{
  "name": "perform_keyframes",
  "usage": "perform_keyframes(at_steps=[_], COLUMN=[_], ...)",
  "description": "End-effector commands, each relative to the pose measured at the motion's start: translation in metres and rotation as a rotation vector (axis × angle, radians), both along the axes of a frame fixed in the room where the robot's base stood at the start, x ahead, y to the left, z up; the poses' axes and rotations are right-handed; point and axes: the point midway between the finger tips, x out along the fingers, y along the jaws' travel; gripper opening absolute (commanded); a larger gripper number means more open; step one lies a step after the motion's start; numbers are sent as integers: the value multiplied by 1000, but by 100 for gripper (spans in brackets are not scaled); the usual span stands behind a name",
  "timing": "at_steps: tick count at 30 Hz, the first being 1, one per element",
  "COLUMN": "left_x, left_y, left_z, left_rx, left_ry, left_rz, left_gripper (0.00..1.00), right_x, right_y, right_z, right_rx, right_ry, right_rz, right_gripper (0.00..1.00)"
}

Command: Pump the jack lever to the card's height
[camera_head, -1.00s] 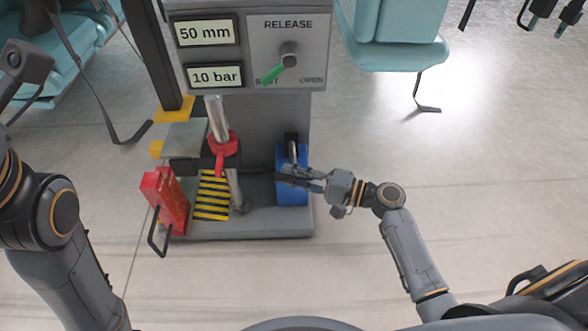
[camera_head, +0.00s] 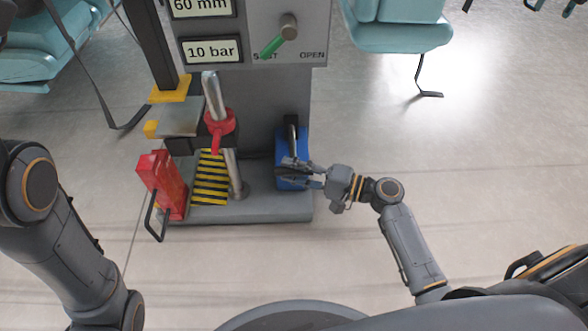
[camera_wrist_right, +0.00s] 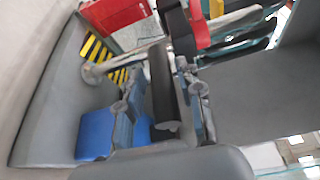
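The jack lever (camera_head: 291,134) is a dark handle standing at the blue pump block (camera_head: 285,146). My right gripper (camera_head: 298,172) is at the front of the block, by the lower part of the lever. In the right wrist view the dark lever (camera_wrist_right: 161,85) lies between the fingers of the right gripper (camera_wrist_right: 165,103), which stand apart with a gap on one side. The height display (camera_head: 202,6) reads 60 mm, partly cut off, and the pressure display (camera_head: 212,50) reads 10 bar. The green release handle (camera_head: 271,46) points toward SHUT. I see no card. My left gripper is out of view.
A red block with a black wire handle (camera_head: 162,184) stands at the left of the grey base (camera_head: 260,208). A metal rod with a red collar (camera_head: 220,122) rises beside yellow-black stripes (camera_head: 211,178). Teal seats (camera_head: 395,30) stand behind. The floor on the right is clear.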

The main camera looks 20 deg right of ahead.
Motion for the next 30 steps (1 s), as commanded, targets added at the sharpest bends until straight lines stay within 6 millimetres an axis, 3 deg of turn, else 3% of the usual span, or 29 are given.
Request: perform_keyframes(at_steps=[13,24,30], left_x=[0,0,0], left_y=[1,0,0], left_z=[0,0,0], left_rx=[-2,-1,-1], left_ry=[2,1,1], left_rz=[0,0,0], left_gripper=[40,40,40], right_x=[-6,-52,-69], right_y=[-7,-65,-87], right_z=[1,3,4], right_rx=[-1,-1,0], right_ry=[-3,0,-1], right_rz=[1,1,2], right_gripper=[46,46,46])
